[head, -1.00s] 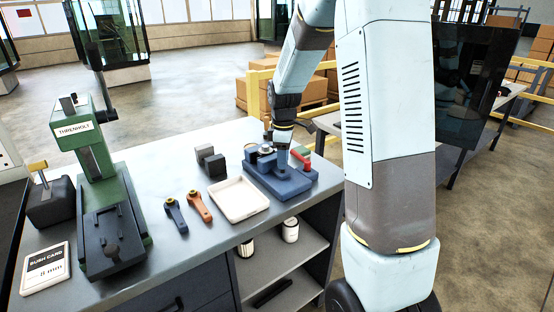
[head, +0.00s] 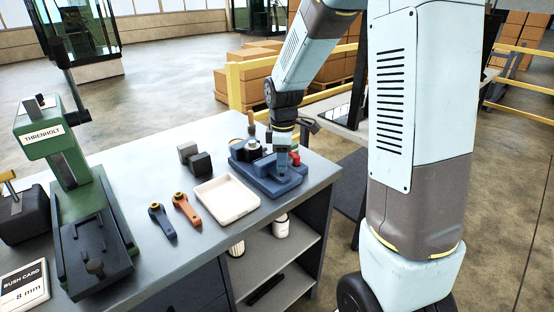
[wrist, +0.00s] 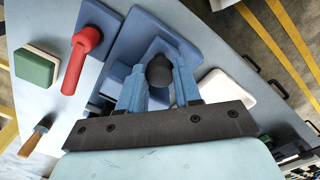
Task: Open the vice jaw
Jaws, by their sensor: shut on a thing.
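The blue vice (head: 262,180) stands on the far right part of the bench and fills the middle of the wrist view (wrist: 188,42). My gripper (head: 281,172) is down over the right part of the vice. In the wrist view its blue fingers (wrist: 158,78) are shut on a dark round knob (wrist: 160,70) standing up from the vice. The jaw opening is too hidden by the gripper to judge. A red handle (wrist: 82,58) stands beside the vice; it also shows right of my gripper in the head view (head: 294,158).
A white tray (head: 226,221) lies just left of the vice. Dark blocks (head: 195,159), blue and orange levers (head: 161,221) and a green press (head: 70,180) stand farther left. A wooden-handled tool (wrist: 35,137) and a green block (wrist: 36,68) lie near the red handle.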

